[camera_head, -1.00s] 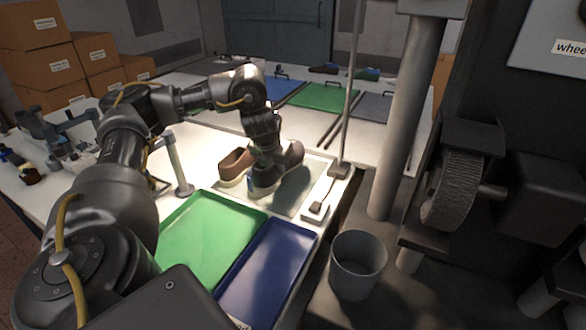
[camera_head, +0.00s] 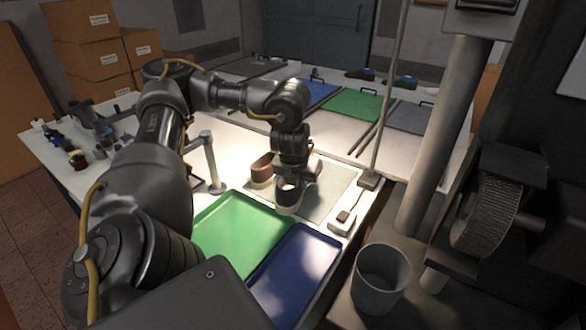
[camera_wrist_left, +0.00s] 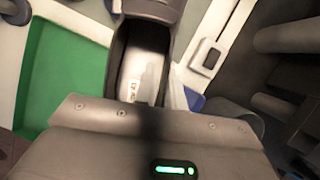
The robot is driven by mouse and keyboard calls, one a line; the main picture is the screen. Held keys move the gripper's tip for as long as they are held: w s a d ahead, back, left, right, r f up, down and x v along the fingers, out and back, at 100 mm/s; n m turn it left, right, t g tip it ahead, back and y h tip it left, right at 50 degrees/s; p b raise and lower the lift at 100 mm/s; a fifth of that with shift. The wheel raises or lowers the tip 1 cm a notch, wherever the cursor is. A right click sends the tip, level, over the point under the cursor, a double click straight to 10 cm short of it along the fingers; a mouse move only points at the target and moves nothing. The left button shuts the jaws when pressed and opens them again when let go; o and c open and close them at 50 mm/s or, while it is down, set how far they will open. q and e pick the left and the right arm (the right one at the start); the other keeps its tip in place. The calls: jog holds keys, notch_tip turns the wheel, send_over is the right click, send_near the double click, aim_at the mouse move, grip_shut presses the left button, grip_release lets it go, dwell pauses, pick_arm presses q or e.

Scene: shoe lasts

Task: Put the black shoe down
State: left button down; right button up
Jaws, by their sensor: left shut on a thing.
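The black shoe (camera_head: 288,197) is under my left gripper (camera_head: 290,180) in the head view. The gripper is shut on it, and the gripper hides part of it. The shoe is at the grey mat (camera_head: 328,196); I cannot tell whether its sole touches the mat. A brown shoe (camera_head: 261,170) stands close to its left on the work table. In the left wrist view, the black shoe's opening with a pale, labelled insole (camera_wrist_left: 140,72) shows just beyond the gripper body. My right gripper is not in view.
A green tray (camera_head: 240,225) and a blue tray (camera_head: 298,265) lie in front of the mat. A lamp-like stand (camera_head: 212,165) is left of the shoes. A thin pole (camera_head: 384,110) rises at the right. A grey bin (camera_head: 381,278) stands front right.

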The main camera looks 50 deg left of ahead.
pick_arm(q)
jog(key=shift+d+r+n+y, duration=0.1)
jog(key=shift+d+n+y, duration=0.2)
jog(key=shift+n, duration=0.4)
jog(key=n, duration=0.2)
jog(key=shift+s+a+r+n+g+y, duration=0.2)
jog(key=shift+s+a+n+g+y, duration=0.1)
jog(key=shift+n+g, duration=0.1)
jog(key=shift+s+r+n, duration=0.15)
jog(key=shift+n, duration=0.45)
jog(key=shift+d+r+n+g+y, duration=0.1)
jog(key=shift+d+n+g+y, duration=0.3)
jog(key=shift+n, duration=0.4)
jog(key=d+r+n+g+h, duration=0.1)
jog(key=d+n+g+h, duration=0.1)
jog(key=d+n, duration=0.9)
jog(key=s+d+r+n+g+h, duration=0.1)
jog(key=d+n+g, duration=0.3)
jog(key=d+n, duration=0.7)
jog(key=d+h, duration=0.1)
jog(key=d, duration=0.1)
jog(key=shift+d+r+n+g, duration=0.3)
jog(key=shift+d+r, duration=0.05)
jog(key=shift+r, duration=0.05)
